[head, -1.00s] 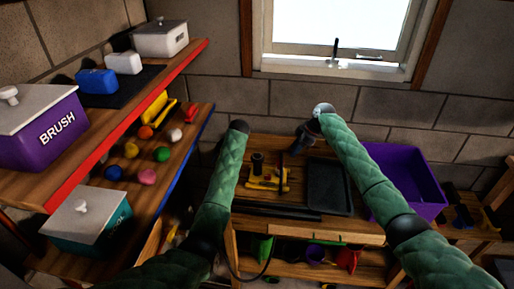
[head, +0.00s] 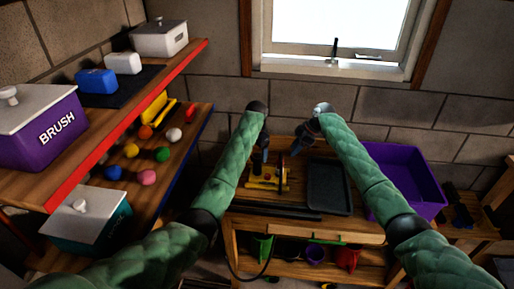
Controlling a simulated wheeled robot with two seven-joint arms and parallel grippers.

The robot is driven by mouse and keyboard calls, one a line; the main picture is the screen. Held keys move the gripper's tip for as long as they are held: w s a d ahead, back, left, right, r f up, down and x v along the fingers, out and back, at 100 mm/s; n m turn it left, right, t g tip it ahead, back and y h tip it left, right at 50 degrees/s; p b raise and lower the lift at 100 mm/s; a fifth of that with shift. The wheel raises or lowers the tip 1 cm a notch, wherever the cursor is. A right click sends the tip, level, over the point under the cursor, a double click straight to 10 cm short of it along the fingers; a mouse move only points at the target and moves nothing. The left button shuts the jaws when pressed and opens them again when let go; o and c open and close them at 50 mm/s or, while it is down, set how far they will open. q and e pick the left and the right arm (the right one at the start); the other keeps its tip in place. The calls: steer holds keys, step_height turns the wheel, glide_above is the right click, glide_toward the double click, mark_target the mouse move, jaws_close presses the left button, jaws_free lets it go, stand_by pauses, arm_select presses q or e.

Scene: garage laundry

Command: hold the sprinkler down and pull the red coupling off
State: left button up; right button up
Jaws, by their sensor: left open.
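The yellow sprinkler (head: 264,186) lies on the wooden bench, left of a dark tray. A small reddish part shows at its middle; I cannot tell for sure whether it is the red coupling. My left gripper (head: 268,163) is open and hangs down over the sprinkler, hiding part of it. Whether it touches the sprinkler is too small to tell. My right gripper (head: 298,149) is behind and to the right of the sprinkler, above the back of the bench and apart from the sprinkler. Its fingers are dark and small, so its opening is unclear.
The dark tray (head: 329,187) lies right of the sprinkler, with a purple bin (head: 420,183) beyond it. Dark bars (head: 275,211) lie along the bench front. Shelves with boxes and coloured balls stand at left. A wall with a window (head: 340,35) closes the back.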

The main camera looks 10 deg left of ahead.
mark_target(257, 161)
arm_select(q)
steer(key=shift+f, duration=2.85)
